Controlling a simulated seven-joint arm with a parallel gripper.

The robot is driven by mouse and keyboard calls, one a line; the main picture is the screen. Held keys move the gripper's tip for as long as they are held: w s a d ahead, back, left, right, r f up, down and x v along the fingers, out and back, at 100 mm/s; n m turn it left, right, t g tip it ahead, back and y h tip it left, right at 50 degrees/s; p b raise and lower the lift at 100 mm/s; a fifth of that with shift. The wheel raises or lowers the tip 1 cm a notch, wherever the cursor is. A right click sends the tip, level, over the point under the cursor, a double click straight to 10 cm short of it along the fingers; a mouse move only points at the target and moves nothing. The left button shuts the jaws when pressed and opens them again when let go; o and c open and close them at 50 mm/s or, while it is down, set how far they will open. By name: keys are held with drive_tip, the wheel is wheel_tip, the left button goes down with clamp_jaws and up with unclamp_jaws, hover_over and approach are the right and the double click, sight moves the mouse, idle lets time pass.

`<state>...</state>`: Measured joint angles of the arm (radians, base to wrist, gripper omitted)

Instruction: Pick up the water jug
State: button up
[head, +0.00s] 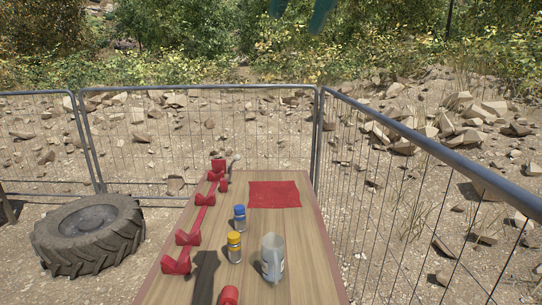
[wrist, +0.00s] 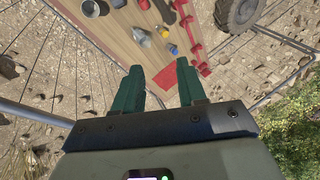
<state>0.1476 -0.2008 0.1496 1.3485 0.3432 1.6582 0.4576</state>
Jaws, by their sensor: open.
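The water jug (head: 272,258) is a grey, see-through vessel standing upright on the near right part of the wooden table. In the wrist view it appears as a small grey shape (wrist: 141,38) on the table, beyond the fingertips. My gripper (head: 297,10) shows only as green finger ends at the top edge of the head view. In the wrist view my gripper (wrist: 158,75) has its two green fingers spread apart with nothing between them. It is high up and well away from the jug.
The wooden table (head: 318,262) also holds a yellow-banded can (head: 234,247) left of the jug, a blue can (head: 239,218), a red can (head: 229,295), a red cloth (head: 274,195) and a red rack (head: 203,218). Mesh fencing (head: 215,140) and a tyre (head: 90,235) stand around.

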drive_tip(key=w+a+m+g+y, duration=0.1)
drive_tip(key=w+m+g+y, duration=0.2)
drive_tip(key=w+m+y, duration=0.85)
drive_tip(key=w+d+m+y, duration=0.3)
drive_tip(key=w+d, duration=0.7)
drive_tip(key=w, duration=0.1)
approach(276, 266)
drive_tip(key=f, duration=0.1)
drive_tip(key=shift+d+f+n, duration=0.25)
drive_tip(key=shift+d+f, duration=0.05)
drive_tip(key=shift+f, duration=0.1)
drive_tip(key=shift+a, duration=0.3)
drive_tip(key=a, duration=1)
drive_tip(key=shift+w, duration=0.35)
drive_tip(key=shift+d, duration=0.1)
clamp_jaws()
drive_tip(key=shift+r, duration=0.1)
